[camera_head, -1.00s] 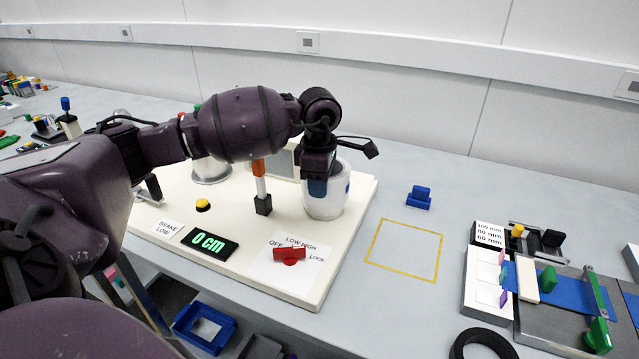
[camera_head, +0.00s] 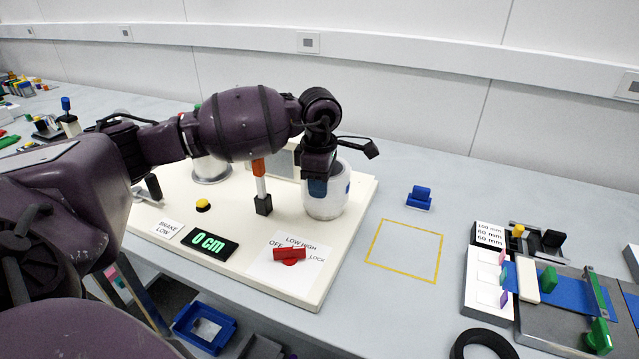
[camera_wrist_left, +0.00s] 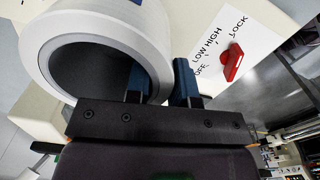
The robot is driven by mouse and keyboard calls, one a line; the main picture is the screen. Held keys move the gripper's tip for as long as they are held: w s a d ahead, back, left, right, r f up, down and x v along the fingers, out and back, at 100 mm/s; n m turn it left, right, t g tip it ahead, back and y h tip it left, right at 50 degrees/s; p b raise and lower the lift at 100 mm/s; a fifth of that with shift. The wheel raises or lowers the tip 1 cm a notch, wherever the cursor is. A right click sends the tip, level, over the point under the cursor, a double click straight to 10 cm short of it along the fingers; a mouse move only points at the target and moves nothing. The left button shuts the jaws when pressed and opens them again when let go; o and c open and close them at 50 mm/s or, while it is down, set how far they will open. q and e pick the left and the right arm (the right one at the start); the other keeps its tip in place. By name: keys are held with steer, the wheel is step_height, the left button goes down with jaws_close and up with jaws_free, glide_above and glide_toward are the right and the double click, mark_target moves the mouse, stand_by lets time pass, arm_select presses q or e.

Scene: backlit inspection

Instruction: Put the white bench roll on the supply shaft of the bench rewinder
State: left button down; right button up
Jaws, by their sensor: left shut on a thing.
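The white bench roll (camera_head: 326,202) is at the right end of the cream base of the bench rewinder (camera_head: 230,240). My left gripper (camera_head: 318,185) holds it by its wall from above. In the left wrist view, my left gripper (camera_wrist_left: 162,85) has one blue finger inside the dark bore and one outside the white roll (camera_wrist_left: 125,42). The supply shaft is not visible, and I cannot tell whether the roll is around it or rests on the base. My right gripper is not in view.
A yellow-outlined square (camera_head: 405,250) on the bench is empty. A blue block (camera_head: 419,197) stands behind it.

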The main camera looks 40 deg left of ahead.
arm_select(q)
steer(key=shift+r+p, duration=0.5)
steer(key=shift+r, duration=1.15)
steer(key=shift+f, duration=0.2)
steer(key=shift+f+b, duration=0.55)
steer(key=shift+f, duration=0.4)
steer(key=shift+f, duration=0.45)
stand_by(0.4)
steer(key=shift+r, duration=0.2)
steer(key=shift+d, duration=0.1)
stand_by(0.7)
